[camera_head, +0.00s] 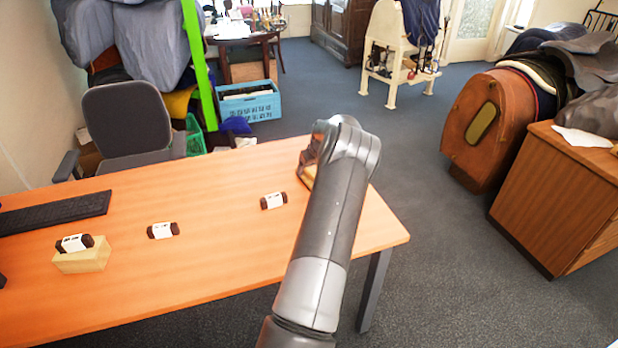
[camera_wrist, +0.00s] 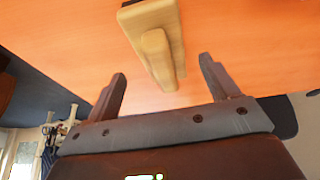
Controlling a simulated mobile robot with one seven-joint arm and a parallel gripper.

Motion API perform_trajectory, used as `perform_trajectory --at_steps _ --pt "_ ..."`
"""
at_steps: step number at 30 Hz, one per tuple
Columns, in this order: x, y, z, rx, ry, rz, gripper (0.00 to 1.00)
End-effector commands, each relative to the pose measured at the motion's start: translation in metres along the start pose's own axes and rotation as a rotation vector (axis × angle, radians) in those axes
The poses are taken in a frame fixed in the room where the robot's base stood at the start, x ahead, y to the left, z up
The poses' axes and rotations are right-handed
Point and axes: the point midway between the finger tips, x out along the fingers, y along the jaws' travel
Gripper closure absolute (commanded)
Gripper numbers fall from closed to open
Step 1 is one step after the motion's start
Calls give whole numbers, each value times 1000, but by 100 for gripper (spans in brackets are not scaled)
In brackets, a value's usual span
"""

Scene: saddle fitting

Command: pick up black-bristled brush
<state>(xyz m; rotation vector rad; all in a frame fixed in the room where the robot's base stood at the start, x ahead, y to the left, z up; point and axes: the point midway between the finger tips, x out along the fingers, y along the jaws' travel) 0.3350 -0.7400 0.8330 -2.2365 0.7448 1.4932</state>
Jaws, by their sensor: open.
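A pale wooden piece with a raised bar along it (camera_wrist: 155,42) lies on the orange table in the wrist view. It may be the brush seen from its wooden side; no black bristles show. I cannot tell the height gap. In the head view my arm hides the fingers.
On the table (camera_head: 200,270) lie dark rolls with white labels, one near the middle (camera_head: 274,201), one further left (camera_head: 163,230), and one (camera_head: 74,243) on a pale block (camera_head: 85,262). A keyboard (camera_head: 55,213) lies at the left. A chair (camera_head: 127,125) stands behind.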

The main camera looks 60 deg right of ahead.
Motion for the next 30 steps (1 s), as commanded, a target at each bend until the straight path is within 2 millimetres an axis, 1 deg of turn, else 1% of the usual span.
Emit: perform_trajectory --at_steps 6,9,13,20,30 --pt "31 -4 -2 1 -1 -3 20" --pt "42 -4 -2 0 -1 -2 20" --pt "48 -4 -2 0 -1 -1 20" --pt "48 -4 -2 0 -1 -1 21" --pt "48 -4 -2 0 -1 -1 49"
